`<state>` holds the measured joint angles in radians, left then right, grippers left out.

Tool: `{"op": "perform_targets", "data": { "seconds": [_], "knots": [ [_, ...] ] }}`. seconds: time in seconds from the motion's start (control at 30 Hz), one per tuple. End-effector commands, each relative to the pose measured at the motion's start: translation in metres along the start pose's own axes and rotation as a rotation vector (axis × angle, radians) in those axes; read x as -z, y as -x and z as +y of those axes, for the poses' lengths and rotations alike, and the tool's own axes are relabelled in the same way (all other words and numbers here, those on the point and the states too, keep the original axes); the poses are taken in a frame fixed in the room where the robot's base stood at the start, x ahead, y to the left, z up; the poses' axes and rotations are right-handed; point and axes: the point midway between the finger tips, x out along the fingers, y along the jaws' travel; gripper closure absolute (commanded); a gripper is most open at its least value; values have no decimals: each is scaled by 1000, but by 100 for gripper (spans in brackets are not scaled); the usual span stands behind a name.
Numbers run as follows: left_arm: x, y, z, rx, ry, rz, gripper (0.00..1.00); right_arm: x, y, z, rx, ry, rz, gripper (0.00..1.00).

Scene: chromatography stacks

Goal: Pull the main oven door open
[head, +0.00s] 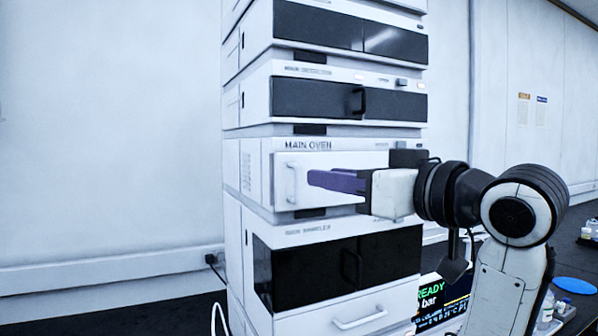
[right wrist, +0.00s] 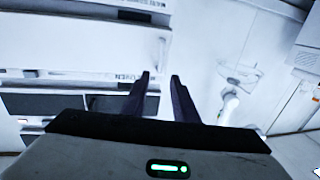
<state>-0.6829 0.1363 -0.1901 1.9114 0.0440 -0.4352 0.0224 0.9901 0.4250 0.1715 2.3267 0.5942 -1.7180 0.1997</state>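The main oven (head: 262,170) is a white module in the middle of the stack, marked MAIN OVEN. Its white door (head: 318,165) looks shut, with a pale upright bar handle (head: 291,182) near its left edge. My right gripper (head: 312,179) reaches in from the right in front of the door. Its dark purple fingers point left, with the tips just right of the handle in the picture. In the right wrist view the fingers (right wrist: 161,77) are apart with nothing gripped between them. A pale upright bar, probably the handle, shows just beyond the tips. My left gripper is not in view.
A module with a black front and dark handle (head: 359,101) sits above the oven. A dark-windowed sampler (head: 300,275) with a lower drawer handle (head: 360,317) sits below. A lit screen (head: 432,292) and a blue disc (head: 575,285) are at the lower right. The wall at left is bare.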

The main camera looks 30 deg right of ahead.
Motion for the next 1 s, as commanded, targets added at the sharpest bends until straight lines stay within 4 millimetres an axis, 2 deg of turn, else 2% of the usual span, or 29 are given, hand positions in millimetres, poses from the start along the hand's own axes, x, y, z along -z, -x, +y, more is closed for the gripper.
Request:
{"op": "perform_targets", "data": {
  "seconds": [0.2, 0.4, 0.57, 0.8, 0.93, 0.97, 1.0],
  "knots": [
    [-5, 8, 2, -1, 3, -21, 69, 1, -43, 0, 3, -3, -5, 74],
    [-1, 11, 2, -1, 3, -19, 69, 1, -68, 0, 0, -1, -1, 74],
    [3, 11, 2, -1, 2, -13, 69, 0, -76, 0, 0, 0, 0, 74],
    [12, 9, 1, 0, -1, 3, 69, 0, -76, 0, 0, 1, 0, 74],
    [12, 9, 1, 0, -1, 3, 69, 0, -76, 0, 0, 1, 0, 96],
    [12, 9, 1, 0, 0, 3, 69, 0, -76, 0, 0, 1, 0, 100],
    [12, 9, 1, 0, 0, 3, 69, 0, -76, 0, 0, 1, 0, 100]
  ]
}}
